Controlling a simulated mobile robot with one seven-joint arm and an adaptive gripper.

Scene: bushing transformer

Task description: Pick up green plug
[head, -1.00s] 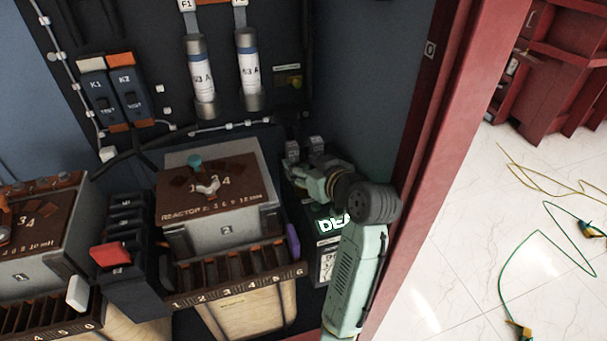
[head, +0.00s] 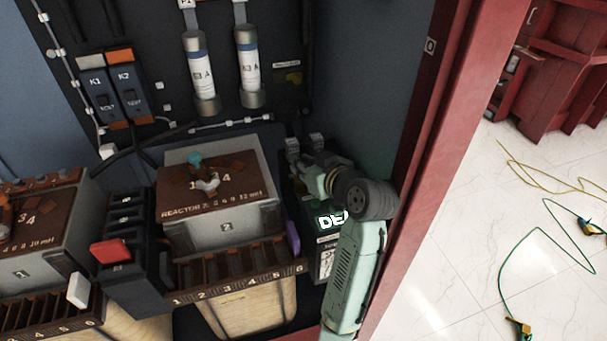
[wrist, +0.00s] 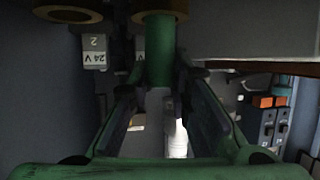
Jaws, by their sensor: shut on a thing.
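In the wrist view a green cylindrical plug (wrist: 158,48) stands between the fingers of my gripper (wrist: 158,78), its upper end at a brass-coloured ring. My gripper is shut on it. I cannot tell from this view whether the plug is still seated. In the head view my gripper (head: 312,172) reaches into the right rear corner of the cabinet, beside small grey blocks (head: 292,147). The plug cannot be made out there, hidden by my gripper and wrist.
A grey block labelled 24 V (wrist: 95,52) hangs close left of the plug, below another brass ring (wrist: 68,13). Reactor 2 (head: 225,230) stands left of my arm. The red cabinet frame (head: 410,130) is close on the right. Cables lie on the floor outside.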

